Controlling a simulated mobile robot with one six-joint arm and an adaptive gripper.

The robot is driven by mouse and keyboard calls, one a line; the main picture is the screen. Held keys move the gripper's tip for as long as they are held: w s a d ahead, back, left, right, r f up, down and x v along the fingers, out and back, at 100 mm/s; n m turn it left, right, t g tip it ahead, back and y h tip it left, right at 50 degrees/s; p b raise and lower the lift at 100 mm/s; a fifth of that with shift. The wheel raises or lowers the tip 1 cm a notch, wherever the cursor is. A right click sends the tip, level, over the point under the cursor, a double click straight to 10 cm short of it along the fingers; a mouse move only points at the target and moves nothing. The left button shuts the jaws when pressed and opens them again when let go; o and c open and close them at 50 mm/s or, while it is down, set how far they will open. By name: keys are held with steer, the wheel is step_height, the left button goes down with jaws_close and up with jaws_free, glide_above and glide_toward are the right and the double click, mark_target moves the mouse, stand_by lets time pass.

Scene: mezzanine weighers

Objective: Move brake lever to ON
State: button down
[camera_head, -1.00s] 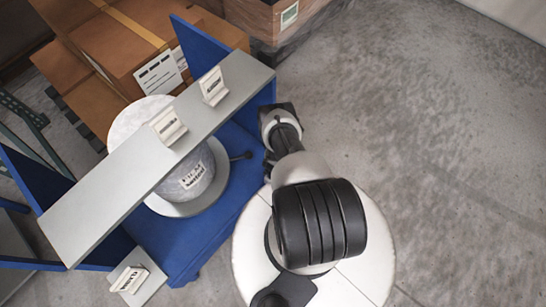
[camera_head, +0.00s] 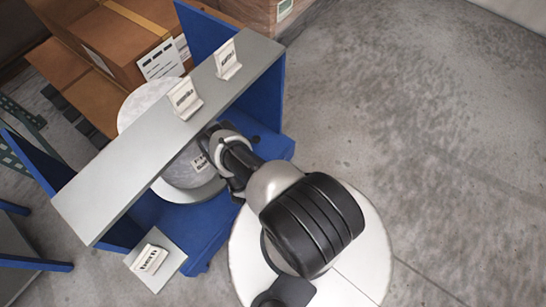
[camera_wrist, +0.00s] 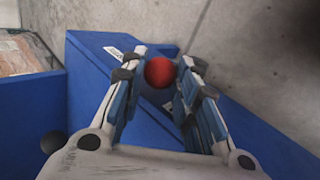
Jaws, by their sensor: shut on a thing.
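My gripper (camera_wrist: 160,72) is shut on a red ball knob (camera_wrist: 159,72), held between its fingertips in front of a blue panel in the wrist view. The knob looks like a lever end; its shaft is hidden, and no ON marking can be read. A black ball (camera_wrist: 53,142) shows at the lower left of the wrist view, apart from the fingers. In the head view my gripper (camera_head: 222,165) is beside the blue frame (camera_head: 205,222), by the grey drum (camera_head: 188,174); its fingertips and the red knob are hidden there.
A grey shelf board (camera_head: 140,150) runs above the drum and close to my wrist, carrying small labelled white stands (camera_head: 184,98). A lower plate (camera_head: 158,264) holds another stand. Cardboard boxes (camera_head: 120,40) are stacked behind. Open concrete floor (camera_head: 430,130) lies to the right.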

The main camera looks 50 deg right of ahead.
steer(key=shift+a+h, duration=0.25)
steer(key=shift+h, duration=0.05)
steer(key=c, duration=1.2)
jaws_free()
steer(key=a, duration=0.4)
steer(key=a+r, duration=0.1)
steer(key=a, duration=0.4)
steer(key=a+r, duration=0.1)
steer(key=a, duration=0.4)
steer(key=shift+s+r, duration=0.1)
steer(key=shift+s, duration=0.3)
